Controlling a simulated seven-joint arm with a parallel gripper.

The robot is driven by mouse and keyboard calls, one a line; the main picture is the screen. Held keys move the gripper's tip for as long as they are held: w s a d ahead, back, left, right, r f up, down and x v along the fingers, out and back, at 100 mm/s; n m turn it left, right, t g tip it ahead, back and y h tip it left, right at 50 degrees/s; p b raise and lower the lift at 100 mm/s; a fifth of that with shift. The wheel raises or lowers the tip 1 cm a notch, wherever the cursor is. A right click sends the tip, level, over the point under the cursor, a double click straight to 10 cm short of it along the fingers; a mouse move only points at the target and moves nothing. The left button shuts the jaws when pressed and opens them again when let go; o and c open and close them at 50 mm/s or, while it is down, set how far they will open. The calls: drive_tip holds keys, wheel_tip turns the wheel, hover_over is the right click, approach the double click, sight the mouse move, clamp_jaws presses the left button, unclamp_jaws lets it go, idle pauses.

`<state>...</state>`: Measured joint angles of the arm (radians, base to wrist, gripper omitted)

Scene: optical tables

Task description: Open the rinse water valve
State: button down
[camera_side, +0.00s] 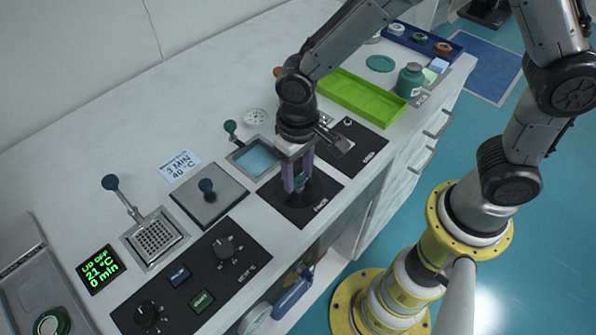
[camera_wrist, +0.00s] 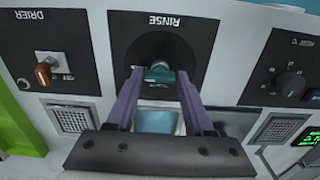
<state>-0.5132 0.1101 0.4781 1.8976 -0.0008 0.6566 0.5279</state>
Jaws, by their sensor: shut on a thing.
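The rinse valve has a teal handle (camera_wrist: 158,75) on a black panel (camera_wrist: 186,48) marked RINSE in the wrist view. The handle lies crosswise there, with a pale metal stem behind it. My gripper (camera_wrist: 159,73) has its two purple fingers on either side of the handle and is shut on it. The water basin (camera_side: 257,158) lies just behind the panel.
The drier panel (camera_side: 367,140) is to the right, with a bright green tray (camera_side: 362,97) beyond it. A metal lid (camera_side: 220,206) with a blue knob, a dial panel (camera_side: 190,282) and a drain grate (camera_side: 155,240) are to the left.

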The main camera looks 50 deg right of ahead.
sight(298, 177)
drive_tip(key=shift+r, duration=0.1)
drive_tip(key=shift+c, duration=1.4)
unclamp_jaws()
wheel_tip(298, 177, up, 14)
